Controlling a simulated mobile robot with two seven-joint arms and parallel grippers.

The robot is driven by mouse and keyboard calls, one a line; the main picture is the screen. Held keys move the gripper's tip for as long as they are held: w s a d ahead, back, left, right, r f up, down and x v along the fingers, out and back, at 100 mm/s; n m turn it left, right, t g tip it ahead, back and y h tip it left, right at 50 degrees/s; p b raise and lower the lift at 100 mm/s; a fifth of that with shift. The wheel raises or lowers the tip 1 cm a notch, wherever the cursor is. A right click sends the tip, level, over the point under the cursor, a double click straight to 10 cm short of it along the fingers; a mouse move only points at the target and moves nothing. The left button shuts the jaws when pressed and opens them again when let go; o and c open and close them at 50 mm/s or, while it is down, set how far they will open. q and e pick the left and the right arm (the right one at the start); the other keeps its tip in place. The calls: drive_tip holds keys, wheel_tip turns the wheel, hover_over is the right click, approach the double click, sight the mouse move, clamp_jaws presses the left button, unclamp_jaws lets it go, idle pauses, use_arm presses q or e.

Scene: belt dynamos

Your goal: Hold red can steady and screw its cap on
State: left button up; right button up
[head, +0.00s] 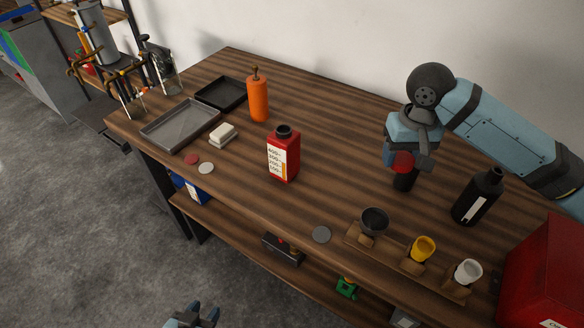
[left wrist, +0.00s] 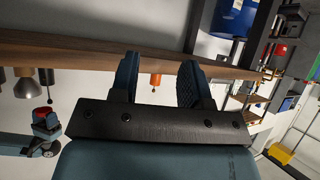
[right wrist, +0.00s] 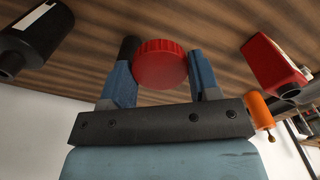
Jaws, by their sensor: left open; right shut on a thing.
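The red can (head: 284,158) stands upright on the wooden table, with its dark neck open and uncapped. It also shows in the right wrist view (right wrist: 272,65). The red ribbed cap (head: 403,161) is held by my right gripper (head: 404,168), above the table and to the right of the can. In the right wrist view the cap (right wrist: 160,64) sits between the two fingers. My left gripper (head: 192,316) is at the bottom edge of the head view, in front of the table and below its top. In the left wrist view its fingers (left wrist: 155,82) are apart with nothing between them.
An orange bottle (head: 258,98), a white block (head: 222,134) and grey trays (head: 181,125) are left of the can. A black bottle (head: 478,196), a wooden rack (head: 400,262) with cups and a red box (head: 545,270) are at right. The table around the can is clear.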

use_arm(q)
drive_tip(key=shift+s+d, duration=0.2)
drive_tip(key=shift+s, duration=0.15)
use_arm(e)
drive_tip(key=shift+s+d, duration=0.15)
drive_tip(key=shift+s, duration=0.05)
use_arm(q)
drive_tip(key=shift+w+a, duration=0.1)
drive_tip(key=shift+w, duration=0.05)
